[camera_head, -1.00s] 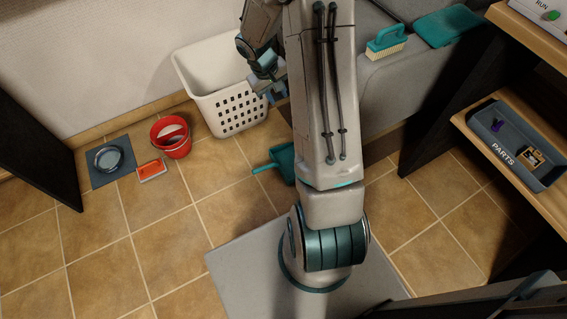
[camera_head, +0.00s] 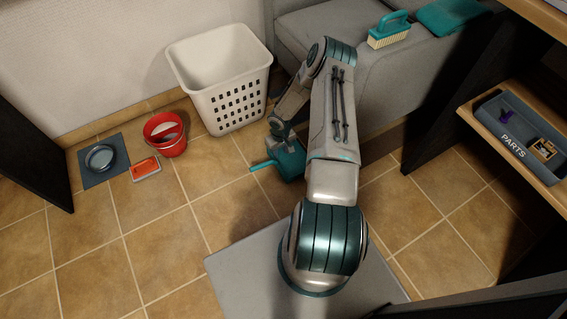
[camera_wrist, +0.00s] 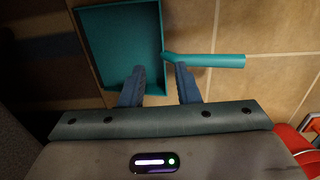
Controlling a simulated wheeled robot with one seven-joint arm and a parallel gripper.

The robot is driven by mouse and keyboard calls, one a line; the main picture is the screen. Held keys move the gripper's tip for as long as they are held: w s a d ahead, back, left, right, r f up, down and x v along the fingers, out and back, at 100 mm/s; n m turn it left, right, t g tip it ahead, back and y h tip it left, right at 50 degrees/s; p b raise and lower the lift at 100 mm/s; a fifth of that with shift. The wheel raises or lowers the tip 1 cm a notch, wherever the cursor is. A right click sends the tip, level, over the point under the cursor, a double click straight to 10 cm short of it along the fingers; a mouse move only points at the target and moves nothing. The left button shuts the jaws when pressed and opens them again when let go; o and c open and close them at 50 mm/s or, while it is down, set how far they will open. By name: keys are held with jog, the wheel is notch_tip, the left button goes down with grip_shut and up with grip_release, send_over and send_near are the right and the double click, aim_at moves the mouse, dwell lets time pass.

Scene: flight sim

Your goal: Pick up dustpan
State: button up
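The teal dustpan (camera_head: 291,163) lies on the tiled floor beside the sofa, partly hidden by my arm in the head view. Its handle (camera_head: 262,166) points left. In the wrist view the dustpan's tray (camera_wrist: 118,38) fills the upper left, and its handle (camera_wrist: 212,60) runs right. My gripper (camera_wrist: 159,70) is open and empty. Its left finger overlaps the tray's lower right corner. Its right finger is just below the handle's base, with the tray's side edge between the fingers. Contact cannot be told. In the head view my gripper (camera_head: 278,147) is over the dustpan.
A white laundry basket (camera_head: 222,75) stands behind the dustpan, against the wall. A red bucket (camera_head: 166,134), an orange-and-white brush (camera_head: 145,168) and a mat (camera_head: 88,164) with a round dish are at left. The grey sofa (camera_head: 375,85) holds a teal scrubbing brush (camera_head: 389,31). Floor at front left is clear.

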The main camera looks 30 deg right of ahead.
aim_at(279, 161)
notch_tip(279, 161, down, 9)
jog(key=b, duration=0.3)
jog(key=shift+r, duration=0.2)
jog(key=f+b, duration=0.1)
jog(key=f, duration=0.2)
jog(key=f+b, duration=0.1)
jog(key=f, duration=0.1)
jog(key=shift+w+a+b, duration=0.25)
jog(key=shift+b, duration=0.1)
jog(key=shift+r, duration=0.1)
grip_shut()
